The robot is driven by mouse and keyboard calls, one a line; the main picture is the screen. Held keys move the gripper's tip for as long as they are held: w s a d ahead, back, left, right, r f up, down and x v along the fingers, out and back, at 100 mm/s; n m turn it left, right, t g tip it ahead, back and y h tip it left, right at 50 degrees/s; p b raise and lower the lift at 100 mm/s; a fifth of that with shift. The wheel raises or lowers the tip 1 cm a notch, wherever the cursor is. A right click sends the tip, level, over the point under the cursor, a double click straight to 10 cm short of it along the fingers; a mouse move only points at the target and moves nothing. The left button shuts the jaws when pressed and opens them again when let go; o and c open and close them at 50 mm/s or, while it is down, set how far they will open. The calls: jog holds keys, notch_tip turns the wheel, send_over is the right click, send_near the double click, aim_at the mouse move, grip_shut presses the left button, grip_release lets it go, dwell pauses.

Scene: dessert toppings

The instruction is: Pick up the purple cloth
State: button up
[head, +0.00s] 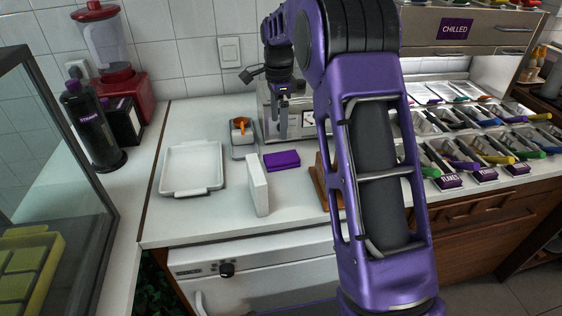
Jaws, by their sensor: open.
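The purple cloth (282,160) is a small folded rectangle lying flat on the white counter, left of my arm. My gripper (281,134) points down above the counter, behind and above the cloth in the picture, and is apart from it. Its jaws are open and seen from the side, with nothing visible between them. My purple arm covers the counter to the right of the cloth.
A white upright block (257,186) stands just left of the cloth. A white tray (191,189) lies further left. A small container with an orange item (241,132) and a metal box (303,117) stand behind. Topping bins (480,150) fill the right.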

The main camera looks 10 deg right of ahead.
aim_at(280, 157)
notch_tip(280, 157, down, 12)
jog(key=shift+w+d+r+b, duration=0.15)
jog(key=shift+r+b, duration=0.1)
jog(key=shift+b, duration=0.35)
jog(key=c, duration=1.2)
notch_tip(280, 157, up, 10)
jog(key=shift+r+p, duration=0.1)
jog(key=shift+p, duration=0.5)
jog(key=shift+c, duration=0.2)
jog(key=o, duration=0.7)
jog(key=c, duration=0.5)
jog(key=shift+c, duration=0.2)
